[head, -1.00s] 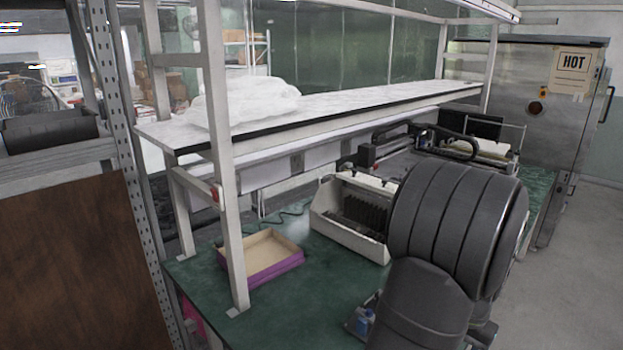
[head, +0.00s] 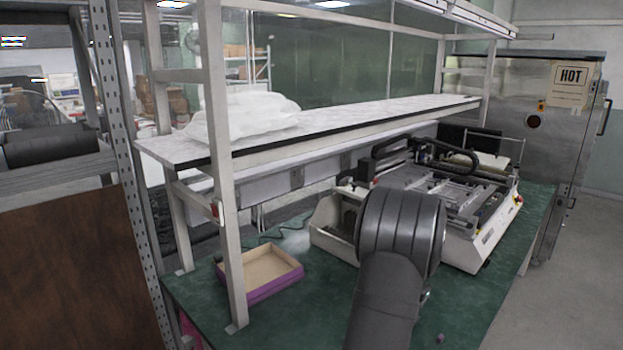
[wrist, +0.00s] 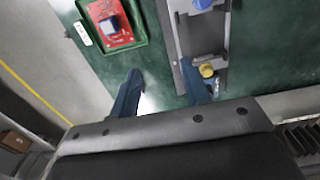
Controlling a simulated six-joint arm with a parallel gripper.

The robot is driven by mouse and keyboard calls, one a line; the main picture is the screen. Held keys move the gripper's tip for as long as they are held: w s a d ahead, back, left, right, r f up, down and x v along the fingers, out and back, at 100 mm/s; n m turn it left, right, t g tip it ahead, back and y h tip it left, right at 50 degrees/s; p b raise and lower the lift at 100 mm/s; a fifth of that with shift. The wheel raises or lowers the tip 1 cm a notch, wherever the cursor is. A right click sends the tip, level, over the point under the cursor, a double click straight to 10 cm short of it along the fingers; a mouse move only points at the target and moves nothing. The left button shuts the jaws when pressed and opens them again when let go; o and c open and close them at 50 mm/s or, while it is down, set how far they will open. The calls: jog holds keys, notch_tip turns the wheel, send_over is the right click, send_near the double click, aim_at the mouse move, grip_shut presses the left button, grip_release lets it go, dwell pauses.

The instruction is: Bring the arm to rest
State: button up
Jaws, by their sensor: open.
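My gripper (wrist: 160,88) shows in the wrist view as two blue fingers spread wide apart, with nothing between them. It hangs over the green bench (wrist: 155,60). In the head view my dark arm covers the front middle of the bench, and my gripper is hidden there.
In the wrist view, a red plate (wrist: 105,30) with a blue-and-white block and a grey fixture (wrist: 205,50) with blue and yellow knobs lie beyond the fingers. A cardboard-coloured box (head: 262,270), a white machine (head: 478,225) and a shelf post (head: 222,160) stand around my arm.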

jog(key=w+a+f, duration=0.2)
jog(key=w+a, duration=0.2)
jog(key=w, duration=0.1)
jog(key=shift+a+f, duration=0.25)
jog(key=shift+f, duration=0.1)
jog(key=shift+r, duration=0.1)
jog(key=s+d+r, duration=0.3)
jog(key=s+d, duration=0.7)
jog(key=s, duration=0.5)
jog(key=shift+s+d, duration=0.15)
jog(key=shift+s, duration=0.15)
jog(key=shift+w, duration=0.15)
